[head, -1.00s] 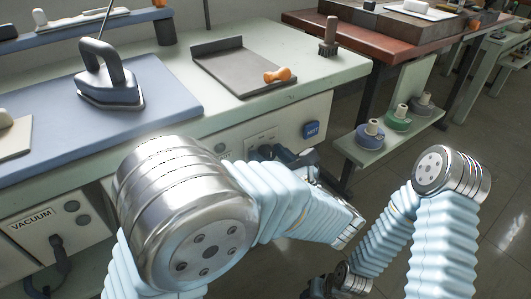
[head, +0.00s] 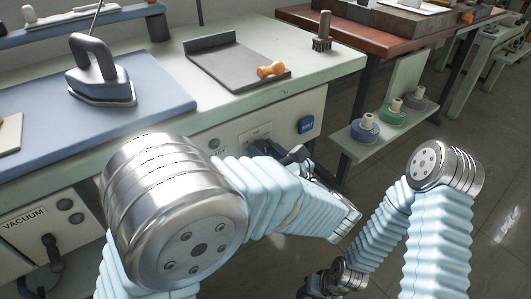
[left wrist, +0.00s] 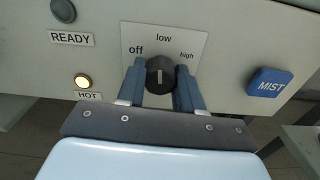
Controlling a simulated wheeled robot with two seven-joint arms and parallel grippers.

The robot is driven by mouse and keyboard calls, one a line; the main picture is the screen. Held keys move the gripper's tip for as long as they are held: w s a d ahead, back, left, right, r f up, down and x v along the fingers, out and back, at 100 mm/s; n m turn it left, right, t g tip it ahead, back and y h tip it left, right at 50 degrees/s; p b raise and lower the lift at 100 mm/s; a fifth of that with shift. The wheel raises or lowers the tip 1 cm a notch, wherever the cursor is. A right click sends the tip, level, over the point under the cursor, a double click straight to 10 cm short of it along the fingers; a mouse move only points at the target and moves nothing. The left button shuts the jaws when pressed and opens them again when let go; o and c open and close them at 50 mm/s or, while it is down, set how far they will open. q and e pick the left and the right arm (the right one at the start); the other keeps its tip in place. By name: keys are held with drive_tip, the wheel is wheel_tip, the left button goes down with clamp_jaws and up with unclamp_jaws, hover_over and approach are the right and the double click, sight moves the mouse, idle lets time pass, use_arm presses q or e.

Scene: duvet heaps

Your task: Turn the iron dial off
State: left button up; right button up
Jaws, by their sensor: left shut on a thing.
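The iron dial (left wrist: 160,75) is a round black knob on the pale front panel in the left wrist view. It sits on a white plate marked off, low and high. Its light pointer line stands roughly upright, toward low. My left gripper (left wrist: 161,82) is shut on the dial, with one blue-grey finger on each side. In the head view my left gripper (head: 292,158) is at the panel and the dial is hidden. The iron (head: 100,72) stands on the blue board. Part of my right arm's dark end (head: 313,286) shows at the bottom; its fingers are not clear.
A lit lamp (left wrist: 82,81) labelled HOT and a dark lamp (left wrist: 63,10) labelled READY are left of the dial. A blue MIST button (left wrist: 269,82) is to its right. A shelf (head: 352,148) with several spools stands right of the bench.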

use_arm(q)
drive_tip(key=n+b, duration=0.2)
drive_tip(key=n, duration=0.1)
drive_tip(key=n+b, duration=0.1)
drive_tip(key=n, duration=0.1)
drive_tip(key=shift+f, duration=0.25)
drive_tip(key=n+b, duration=0.3)
drive_tip(key=n, duration=0.1)
drive_tip(key=shift+d+r+n+b, duration=0.1)
drive_tip(key=shift+n+b, duration=0.5)
drive_tip(key=shift+n, duration=0.1)
drive_tip(key=o, duration=1)
drive_tip(key=shift+r, duration=0.1)
drive_tip(key=shift+o, duration=0.2)
drive_tip(key=shift+s, duration=0.1)
